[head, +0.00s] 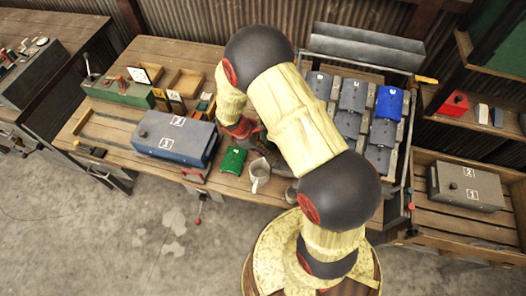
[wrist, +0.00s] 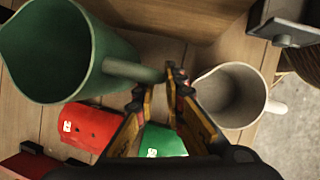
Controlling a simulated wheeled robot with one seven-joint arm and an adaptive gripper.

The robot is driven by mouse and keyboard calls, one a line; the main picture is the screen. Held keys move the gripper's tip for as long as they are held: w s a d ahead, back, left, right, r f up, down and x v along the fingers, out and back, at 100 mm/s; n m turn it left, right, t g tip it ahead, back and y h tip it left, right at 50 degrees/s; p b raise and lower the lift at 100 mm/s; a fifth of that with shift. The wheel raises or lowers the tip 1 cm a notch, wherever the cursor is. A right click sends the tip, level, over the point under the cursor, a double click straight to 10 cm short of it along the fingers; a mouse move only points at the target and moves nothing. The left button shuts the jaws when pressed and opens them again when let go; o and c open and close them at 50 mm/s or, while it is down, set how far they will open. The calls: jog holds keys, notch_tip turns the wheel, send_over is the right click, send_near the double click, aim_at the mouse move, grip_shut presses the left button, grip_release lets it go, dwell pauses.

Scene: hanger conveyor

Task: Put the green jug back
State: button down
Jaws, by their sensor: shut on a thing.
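The green jug (wrist: 88,72) fills the upper left of the wrist view, its open mouth facing the camera. Its handle (wrist: 130,69) reaches right to the fingertips. My gripper (wrist: 157,82) is shut on this handle near its outer end. A grey-white jug (wrist: 230,95) stands to the right of the fingers, apart from them. It also shows on the bench in the head view (head: 260,172). In the head view my arm hides the gripper and most or all of the green jug. I cannot tell whether the green jug touches the bench.
A red box (wrist: 88,128) and a green box (wrist: 163,140) lie below the jug in the wrist view. In the head view a blue case (head: 172,138) stands left on the wooden bench (head: 120,120). A rack of grey and blue bins (head: 386,103) is to the right.

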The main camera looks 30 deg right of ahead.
jog(key=shift+f, duration=0.6)
jog(key=shift+f, duration=0.1)
jog(key=c, duration=1.9)
grip_release()
